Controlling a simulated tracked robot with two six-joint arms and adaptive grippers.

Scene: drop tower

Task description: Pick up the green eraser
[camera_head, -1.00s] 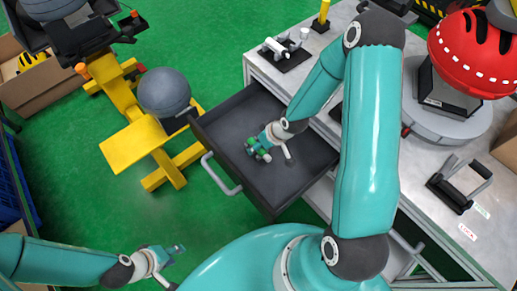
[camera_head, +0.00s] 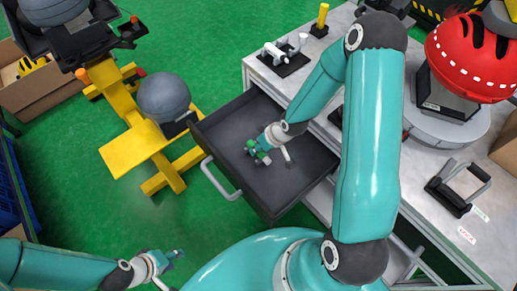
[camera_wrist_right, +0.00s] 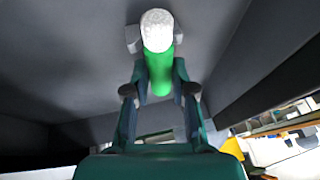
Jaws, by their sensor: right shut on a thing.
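The green eraser (camera_wrist_right: 160,72) shows in the right wrist view as a green cylinder with a white, rough-looking end. My right gripper (camera_wrist_right: 160,85) is shut on it, with one finger on each side. In the head view my right gripper (camera_head: 258,153) is inside the open dark drawer (camera_head: 290,185), where the eraser is small and partly hidden by the fingers. I cannot tell whether the eraser touches the drawer floor. My left gripper (camera_head: 176,254) is low on the left, over the green floor and away from the drawer. Its opening is unclear.
The drawer walls surround my right gripper, with a handle (camera_head: 220,178) at the front. The workbench (camera_head: 425,225) carries a red helmet (camera_head: 470,55) and a black holder (camera_head: 455,188).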

